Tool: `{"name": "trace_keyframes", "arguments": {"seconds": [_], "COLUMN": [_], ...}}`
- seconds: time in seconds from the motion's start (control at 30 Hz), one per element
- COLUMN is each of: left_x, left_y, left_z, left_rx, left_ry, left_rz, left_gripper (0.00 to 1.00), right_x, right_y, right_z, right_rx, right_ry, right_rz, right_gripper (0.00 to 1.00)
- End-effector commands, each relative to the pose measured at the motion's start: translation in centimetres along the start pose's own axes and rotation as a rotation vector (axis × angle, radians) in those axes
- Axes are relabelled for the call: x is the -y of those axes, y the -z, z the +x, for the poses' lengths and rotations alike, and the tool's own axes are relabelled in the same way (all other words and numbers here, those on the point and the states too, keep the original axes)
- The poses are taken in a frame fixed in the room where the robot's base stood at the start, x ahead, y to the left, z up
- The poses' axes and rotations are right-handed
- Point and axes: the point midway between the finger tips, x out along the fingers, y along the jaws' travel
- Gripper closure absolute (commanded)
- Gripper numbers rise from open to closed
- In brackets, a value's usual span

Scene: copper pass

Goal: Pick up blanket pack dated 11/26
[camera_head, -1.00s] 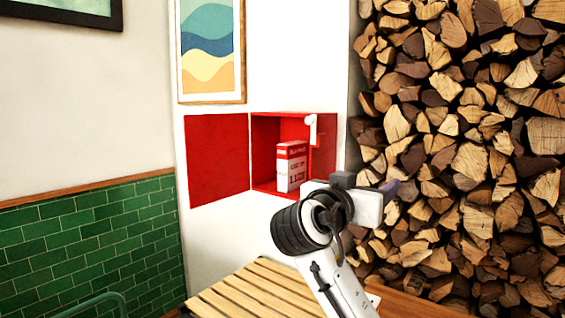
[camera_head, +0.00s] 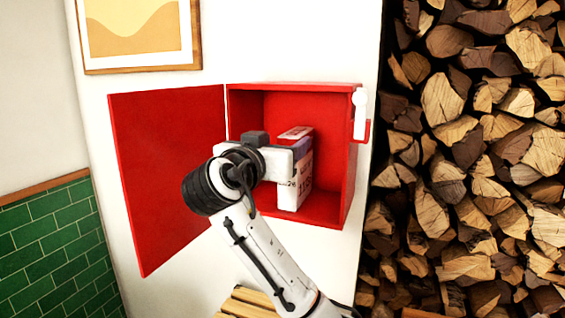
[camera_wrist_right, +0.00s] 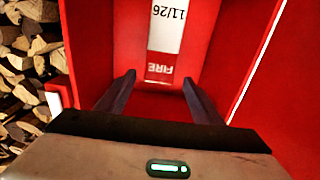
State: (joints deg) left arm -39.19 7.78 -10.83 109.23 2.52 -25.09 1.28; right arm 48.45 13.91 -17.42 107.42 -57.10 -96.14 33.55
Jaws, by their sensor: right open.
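The blanket pack (camera_head: 296,196) is a white and red box standing upright in the open red wall cabinet (camera_head: 333,105). In the right wrist view the pack (camera_wrist_right: 167,38) appears upside down, with "11/26" on a white panel and "FIRE" on a red band. My right gripper (camera_head: 302,150) is at the cabinet opening and hides part of the pack in the head view. In the wrist view the right gripper (camera_wrist_right: 160,78) is open, with its two dark fingers apart and the pack lined up between them. I cannot tell whether the tips reach past its face. My left gripper is out of view.
The red cabinet door (camera_head: 168,165) hangs open to the left. Stacked firewood (camera_head: 470,170) fills the right side. A slatted wooden surface (camera_head: 245,303) is below.

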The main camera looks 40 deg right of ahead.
Motion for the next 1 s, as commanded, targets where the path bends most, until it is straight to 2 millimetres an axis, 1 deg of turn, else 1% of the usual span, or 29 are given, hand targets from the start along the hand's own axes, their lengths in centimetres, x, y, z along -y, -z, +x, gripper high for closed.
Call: {"name": "trace_keyframes", "arguments": {"seconds": [0.03, 0.1, 0.2, 0.37, 0.53, 0.63, 0.77, 0.97, 1.0], "left_x": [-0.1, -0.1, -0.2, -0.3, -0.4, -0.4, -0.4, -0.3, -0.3], "left_y": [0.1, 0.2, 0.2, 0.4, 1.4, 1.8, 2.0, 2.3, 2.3], "left_z": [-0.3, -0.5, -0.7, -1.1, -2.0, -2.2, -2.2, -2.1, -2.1], "left_rx": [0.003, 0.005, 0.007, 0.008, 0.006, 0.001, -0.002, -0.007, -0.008], "left_ry": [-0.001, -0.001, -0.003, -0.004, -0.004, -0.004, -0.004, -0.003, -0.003], "left_rz": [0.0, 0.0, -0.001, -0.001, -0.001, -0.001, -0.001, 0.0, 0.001], "left_gripper": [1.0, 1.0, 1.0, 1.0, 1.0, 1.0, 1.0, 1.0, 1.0], "right_x": [-0.2, -0.1, -0.1, -0.1, -0.1, 0.0, 0.1, 0.1, 0.1], "right_y": [0.2, 0.2, 0.1, 0.1, 0.0, -0.2, -0.4, -0.4, -0.4], "right_z": [1.0, 2.1, 3.2, 4.3, 6.9, 8.2, 8.9, 8.9, 8.9], "right_rx": [0.0, 0.0, 0.001, 0.001, 0.001, 0.001, 0.002, 0.002, 0.002], "right_ry": [-0.005, -0.005, -0.003, -0.003, -0.006, -0.004, -0.002, -0.001, -0.001], "right_rz": [-0.003, -0.004, -0.003, -0.002, -0.004, -0.003, -0.001, 0.0, 0.0], "right_gripper": [0.39, 0.39, 0.39, 0.39, 0.39, 0.39, 0.39, 0.39, 0.44]}}
